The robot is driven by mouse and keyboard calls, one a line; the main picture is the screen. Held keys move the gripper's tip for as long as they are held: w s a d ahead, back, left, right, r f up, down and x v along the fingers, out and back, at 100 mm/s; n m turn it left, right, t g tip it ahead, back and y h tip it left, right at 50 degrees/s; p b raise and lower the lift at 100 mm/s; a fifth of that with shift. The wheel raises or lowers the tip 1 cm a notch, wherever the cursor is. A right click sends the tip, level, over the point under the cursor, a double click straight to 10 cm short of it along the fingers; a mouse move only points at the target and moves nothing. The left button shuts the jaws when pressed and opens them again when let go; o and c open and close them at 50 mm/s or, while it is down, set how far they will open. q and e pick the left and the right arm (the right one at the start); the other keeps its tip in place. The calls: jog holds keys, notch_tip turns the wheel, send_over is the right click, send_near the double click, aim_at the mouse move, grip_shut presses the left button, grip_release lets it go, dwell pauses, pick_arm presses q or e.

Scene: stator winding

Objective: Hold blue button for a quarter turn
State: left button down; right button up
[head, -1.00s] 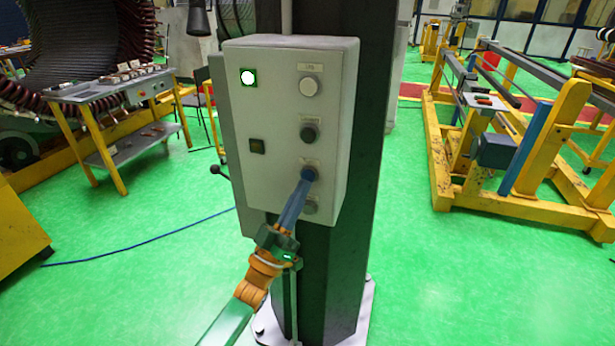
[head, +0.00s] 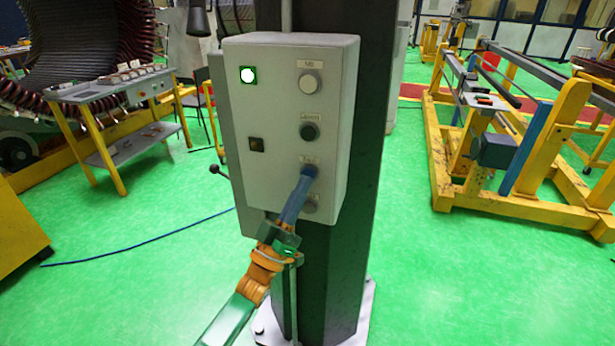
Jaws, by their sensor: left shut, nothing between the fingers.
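A pale grey control box (head: 283,105) is fixed to a dark column. The blue button (head: 310,169) is the third one down in its right column and is mostly covered by my fingertips. My left gripper (head: 304,180) reaches up from below with its fingers shut, nothing held between them. Its tips are at the button's face and appear to touch it; how far it is pressed cannot be told. The large stator (head: 90,45) with dark red windings stands at the far left, partly cut off. My right gripper is not in view.
A white button (head: 310,83) and a dark button (head: 310,131) sit above the blue one. Another button (head: 310,206) is below, partly hidden by my gripper. A green-framed lamp (head: 248,75) is lit white; a lower square lamp (head: 257,144) looks dark. Yellow frames stand right.

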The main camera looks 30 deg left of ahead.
pick_arm(q)
jog(key=shift+w+a+b, duration=0.1)
jog(key=shift+w+b, duration=0.2)
jog(key=shift+b, duration=0.05)
dwell(0.6)
dwell(4.4)
jog(key=shift+s+p, duration=0.55)
jog(key=shift+s, duration=0.2)
jog(key=shift+d, duration=0.2)
jog(key=s+p, duration=0.1)
jog(key=s, duration=0.1)
jog(key=s+d+p, duration=0.1)
jog(key=s, duration=0.1)
jog(key=shift+s+p, duration=0.35)
jog(key=shift+s, duration=0.05)
jog(key=shift+f+y, duration=0.1)
jog(key=shift+y, duration=0.2)
